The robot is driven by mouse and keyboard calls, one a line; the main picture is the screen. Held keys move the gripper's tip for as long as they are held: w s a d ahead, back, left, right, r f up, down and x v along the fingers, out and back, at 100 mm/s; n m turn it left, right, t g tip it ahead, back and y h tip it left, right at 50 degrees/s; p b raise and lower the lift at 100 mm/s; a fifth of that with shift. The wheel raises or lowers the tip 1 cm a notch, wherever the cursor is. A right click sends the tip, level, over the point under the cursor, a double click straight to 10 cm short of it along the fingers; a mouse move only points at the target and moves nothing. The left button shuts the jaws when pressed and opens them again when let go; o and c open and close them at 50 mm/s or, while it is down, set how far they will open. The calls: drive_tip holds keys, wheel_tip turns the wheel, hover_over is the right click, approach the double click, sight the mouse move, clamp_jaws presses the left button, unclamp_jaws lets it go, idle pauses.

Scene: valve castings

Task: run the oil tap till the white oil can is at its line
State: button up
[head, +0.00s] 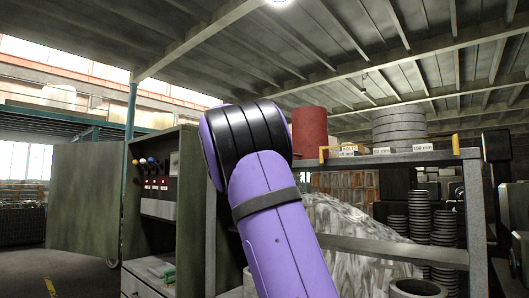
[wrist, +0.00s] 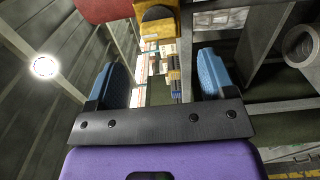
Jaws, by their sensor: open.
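My gripper (wrist: 161,80) shows in the wrist view with its two blue fingers apart and nothing held between them. In the head view my purple arm rises across the middle, and the gripper itself does not show. I cannot make out the white oil can or its line in either view. I cannot pick out the oil tap for certain. In the wrist view a yellow block with a dark rounded part (wrist: 158,27) lies beyond the fingers, apart from them; I cannot tell what it is.
A green cabinet (head: 187,185) with knobs and red lights stands at left. On the rack's top shelf (head: 400,157) are a red drum (head: 310,132) and stacked grey rings (head: 399,125). A grey hollow cylinder (head: 418,289) stands low at right. Open floor (head: 85,272) shows at lower left.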

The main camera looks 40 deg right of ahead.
drive_tip(key=shift+s+a, duration=0.2)
drive_tip(key=shift+a, duration=1.65)
drive_tip(key=s+a+f+t+y, duration=0.1)
drive_tip(key=s+f+y, duration=0.35)
drive_tip(key=f, duration=0.35)
drive_tip(key=s+f+t+y, duration=0.1)
drive_tip(key=s+f+y, duration=0.35)
drive_tip(key=f, duration=0.35)
drive_tip(key=s+a+f+y, duration=0.3)
drive_tip(key=s+a+f, duration=0.2)
drive_tip(key=s+a, duration=0.3)
drive_tip(key=s+a+f+t+y, duration=0.1)
drive_tip(key=s+a+f+y, duration=0.2)
drive_tip(key=s+a+f, duration=0.3)
drive_tip(key=s+a+f+m+y, duration=0.1)
drive_tip(key=s+a+f+y, duration=0.2)
drive_tip(key=s+a+f, duration=0.3)
drive_tip(key=s+a, duration=0.5)
drive_tip(key=a, duration=0.3)
drive_tip(key=shift+s+a+f+t, duration=0.15)
drive_tip(key=shift+s+a+t, duration=0.05)
drive_tip(key=shift+a+t, duration=0.1)
